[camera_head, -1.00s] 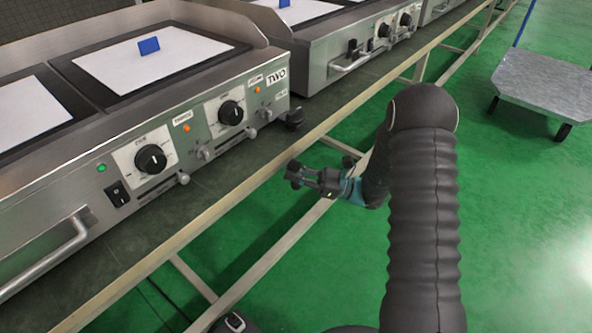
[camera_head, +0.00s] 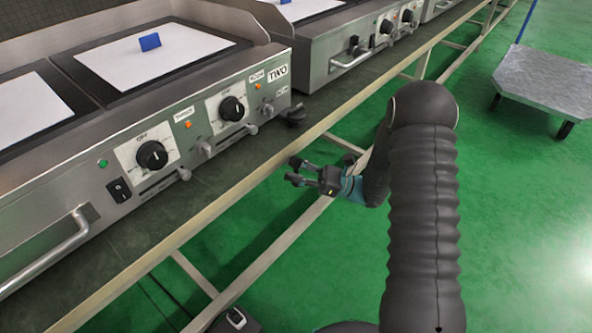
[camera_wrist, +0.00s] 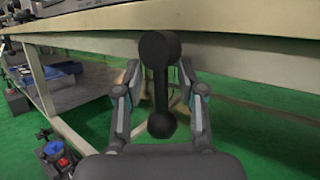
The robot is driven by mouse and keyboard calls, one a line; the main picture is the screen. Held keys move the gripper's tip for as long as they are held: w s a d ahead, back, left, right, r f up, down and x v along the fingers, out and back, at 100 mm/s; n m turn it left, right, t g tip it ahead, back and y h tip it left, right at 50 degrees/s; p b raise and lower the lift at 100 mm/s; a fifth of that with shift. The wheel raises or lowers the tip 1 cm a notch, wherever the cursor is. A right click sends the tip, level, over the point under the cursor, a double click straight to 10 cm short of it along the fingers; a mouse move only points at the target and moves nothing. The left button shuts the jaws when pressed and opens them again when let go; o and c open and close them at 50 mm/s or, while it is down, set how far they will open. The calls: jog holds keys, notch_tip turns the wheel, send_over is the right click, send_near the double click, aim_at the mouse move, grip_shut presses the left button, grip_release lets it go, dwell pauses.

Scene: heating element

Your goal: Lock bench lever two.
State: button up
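The lever (camera_wrist: 161,88) is black, with a round pivot at the bench edge, a straight shaft and a ball end. In the wrist view it hangs straight down in front of the bench's pale front rail (camera_wrist: 232,55). My gripper (camera_wrist: 159,66) is open, with one finger on each side of the lever and visible gaps to the shaft. In the head view my gripper (camera_head: 292,170) is just off the bench's front rail (camera_head: 232,176), below the griddle labelled TWO (camera_head: 278,74). I cannot make out the lever there.
The griddle has black knobs (camera_head: 152,155) and a blue block (camera_head: 150,42) on its white top. A black round piece (camera_head: 295,116) stands on the bench by its corner. A grey cart (camera_head: 545,80) is at the right. Green floor lies open beside the bench.

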jog(key=v, duration=1.2)
jog(key=s+a+f+n+g+h, duration=0.2)
jog(key=s+f+g+h, duration=0.2)
jog(key=s+f, duration=0.2)
jog(key=s+d+r+n+g+h, duration=0.2)
jog(key=s+d+n+g+h, duration=0.1)
jog(key=s+n+h, duration=0.45)
jog(key=s+d+r+n+t+h, duration=0.2)
jog(key=s+r+t+h, duration=0.1)
jog(key=r, duration=0.4)
jog(key=s+d+r+n+t+h, duration=0.2)
jog(key=s+r+n+t+h, duration=0.1)
jog(key=r, duration=0.5)
jog(key=s+d+r+n+t+h, duration=0.2)
jog(key=s+r+n+t+h, duration=0.1)
jog(key=r, duration=0.5)
jog(key=s+t+h, duration=0.1)
jog(key=s+t, duration=0.1)
jog(key=s, duration=0.1)
jog(key=shift+r, duration=0.2)
jog(key=shift+s+a, duration=0.1)
